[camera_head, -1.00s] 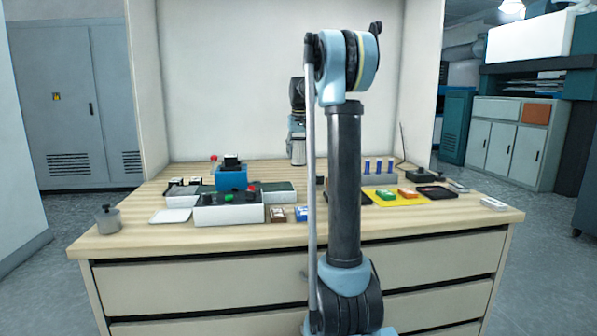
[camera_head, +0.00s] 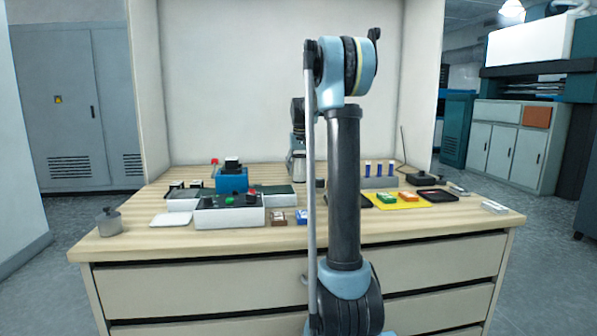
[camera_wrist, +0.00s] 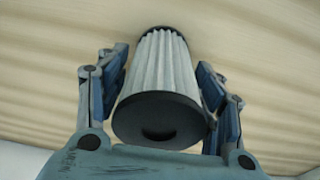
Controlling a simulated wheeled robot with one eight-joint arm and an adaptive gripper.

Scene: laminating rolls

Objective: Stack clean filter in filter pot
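The filter (camera_wrist: 160,75) is a white pleated cylinder with black end caps. In the wrist view it lies between the two fingers of my gripper (camera_wrist: 163,85), its near cap facing the camera. The blue finger pads flank it closely and look open around it; firm contact is not visible. In the head view my gripper (camera_head: 298,135) is at the back of the table, above the pale upright filter (camera_head: 298,160), partly beside my arm. A small grey cylindrical pot (camera_head: 109,224) with a knob on top stands at the table's front left corner.
The wooden table (camera_head: 200,248) holds a white box with a black top (camera_head: 230,216), a blue block (camera_head: 232,183), a white plate (camera_head: 171,219) and a yellow mat (camera_head: 398,206). My arm hides part of the middle. The front strip is clear.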

